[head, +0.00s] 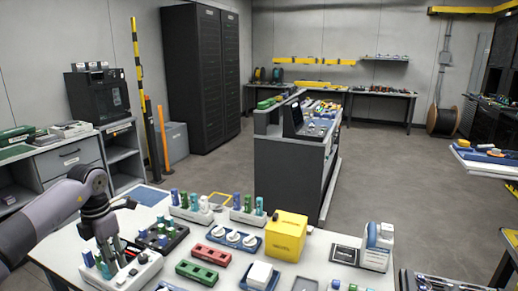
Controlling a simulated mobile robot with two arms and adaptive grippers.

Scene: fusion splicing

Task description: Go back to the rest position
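My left arm comes in from the left, and my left gripper (117,254) points down over a white rack (142,274) at the table's near left. Teal and dark pieces stand around its fingers. The fingers are small and partly mixed with these pieces, so I cannot tell whether they are open or shut or touch anything. My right gripper is not in view.
The white worktable (320,246) holds a yellow box (286,236), a red block (204,254), a green block (197,273), a blue tray (219,240) and a white-blue device (377,247). A grey console (286,175) stands beyond. Open floor (400,180) lies to the right.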

